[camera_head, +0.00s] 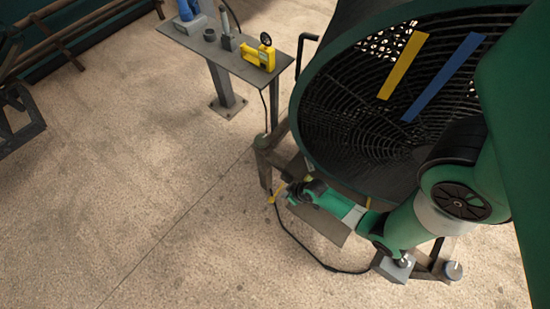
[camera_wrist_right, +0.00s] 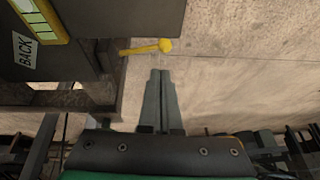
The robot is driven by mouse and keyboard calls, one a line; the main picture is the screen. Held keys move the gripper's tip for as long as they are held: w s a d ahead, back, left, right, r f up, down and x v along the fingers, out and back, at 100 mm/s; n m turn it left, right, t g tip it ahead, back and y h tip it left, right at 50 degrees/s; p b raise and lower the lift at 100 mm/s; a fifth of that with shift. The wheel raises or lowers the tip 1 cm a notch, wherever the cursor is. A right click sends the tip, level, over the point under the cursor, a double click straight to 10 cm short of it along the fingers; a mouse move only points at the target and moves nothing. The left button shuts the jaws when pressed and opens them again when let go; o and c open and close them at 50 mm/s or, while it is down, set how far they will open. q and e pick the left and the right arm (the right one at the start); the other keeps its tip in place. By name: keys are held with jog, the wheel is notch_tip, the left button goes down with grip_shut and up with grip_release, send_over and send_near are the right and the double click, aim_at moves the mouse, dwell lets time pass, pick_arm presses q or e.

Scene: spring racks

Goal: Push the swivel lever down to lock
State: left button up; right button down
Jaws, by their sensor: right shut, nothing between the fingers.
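The swivel lever, a short yellow handle with a rounded knob, shows in the head view (camera_head: 274,192) low on the rack by the large drum. It also shows in the right wrist view (camera_wrist_right: 146,48), sticking out sideways from the dark frame. My right gripper (camera_head: 287,193) is beside the lever in the head view. In the right wrist view its fingers (camera_wrist_right: 159,73) are shut together and empty, with the tips just below the knob in the picture. I cannot tell whether they touch it. My left gripper is not in view.
A large dark mesh drum (camera_head: 310,135) with yellow and blue strips stands above the lever. A grey side table (camera_head: 225,58) holds a yellow device (camera_head: 257,56) and small tools. A black cable (camera_head: 305,252) lies on the floor.

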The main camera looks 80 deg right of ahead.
aim_at(273, 200)
jog(key=b+x, duration=0.2)
jog(key=x, duration=0.1)
jog(key=b+x, duration=0.2)
jog(key=x, duration=0.2)
jog(key=b+x, duration=0.2)
jog(key=x, duration=0.2)
jog(key=shift+a+f, duration=0.25)
jog(key=shift+f, duration=0.05)
jog(key=shift+w+f+b, duration=0.1)
jog(key=shift+f+b, duration=0.5)
jog(key=shift+b, duration=0.15)
jog(key=shift+r, duration=0.1)
